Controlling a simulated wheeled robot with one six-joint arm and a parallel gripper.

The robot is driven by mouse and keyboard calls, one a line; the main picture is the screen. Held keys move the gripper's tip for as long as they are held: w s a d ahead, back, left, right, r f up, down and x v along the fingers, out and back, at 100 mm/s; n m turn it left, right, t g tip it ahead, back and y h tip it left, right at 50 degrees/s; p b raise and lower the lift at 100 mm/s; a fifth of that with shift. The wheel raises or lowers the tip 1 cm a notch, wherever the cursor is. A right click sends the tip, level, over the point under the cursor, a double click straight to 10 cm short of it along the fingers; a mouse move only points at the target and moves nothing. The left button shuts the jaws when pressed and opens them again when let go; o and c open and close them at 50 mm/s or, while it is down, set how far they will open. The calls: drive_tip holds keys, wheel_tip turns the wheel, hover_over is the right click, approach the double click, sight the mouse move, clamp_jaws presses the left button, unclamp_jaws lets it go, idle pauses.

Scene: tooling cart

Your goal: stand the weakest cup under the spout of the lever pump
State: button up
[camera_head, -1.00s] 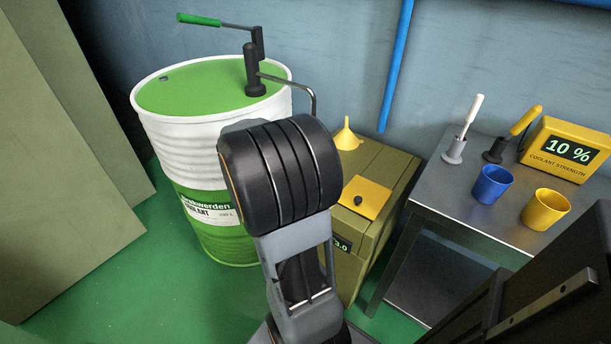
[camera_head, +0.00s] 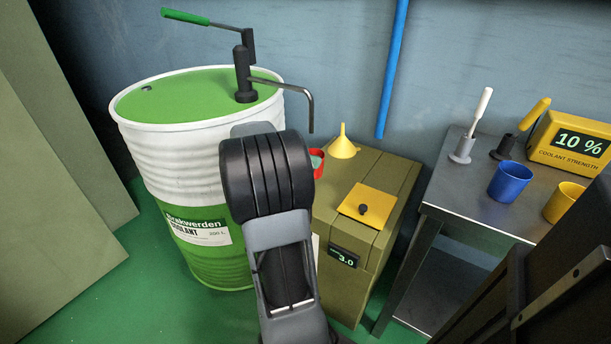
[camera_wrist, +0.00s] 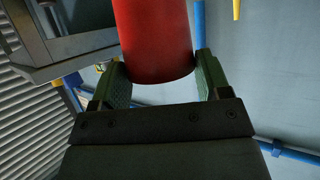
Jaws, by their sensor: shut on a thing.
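The red cup (camera_wrist: 155,40) is between the two green-padded fingers of my gripper (camera_wrist: 160,78), which is shut on it. In the head view the red cup (camera_head: 319,162) shows only partly past my arm, with something pale green in its mouth. My gripper is hidden there behind my arm. The lever pump (camera_head: 245,75) stands on the drum, with its green handle at the upper left. Its spout (camera_head: 311,108) bends down, and its end appears just above the cup in the picture. I cannot tell whether they line up in depth.
The olive cabinet (camera_head: 390,190) bears a yellow funnel (camera_head: 343,146) and a yellow flap (camera_head: 367,205). The white and green drum (camera_head: 180,165) is left of it. At right, a metal table (camera_head: 465,205) holds a blue cup (camera_head: 510,182), a yellow cup (camera_head: 563,203) and a meter (camera_head: 570,143) reading 10 %.

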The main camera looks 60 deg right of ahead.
drive_tip(key=d+f+b, duration=0.1)
drive_tip(key=f, duration=0.1)
drive_tip(key=w+d+f+b, duration=0.1)
drive_tip(key=f+b, duration=0.1)
drive_tip(key=f, duration=0.1)
drive_tip(key=w+f+b, duration=0.1)
drive_tip(key=f, duration=0.1)
drive_tip(key=shift+w+d+f, duration=0.1)
drive_tip(key=shift+d+f, duration=0.05)
drive_tip(key=shift+d, duration=0.25)
drive_tip(key=o, duration=0.9)
drive_tip(key=shift+f, duration=0.1)
drive_tip(key=shift+o, duration=0.2)
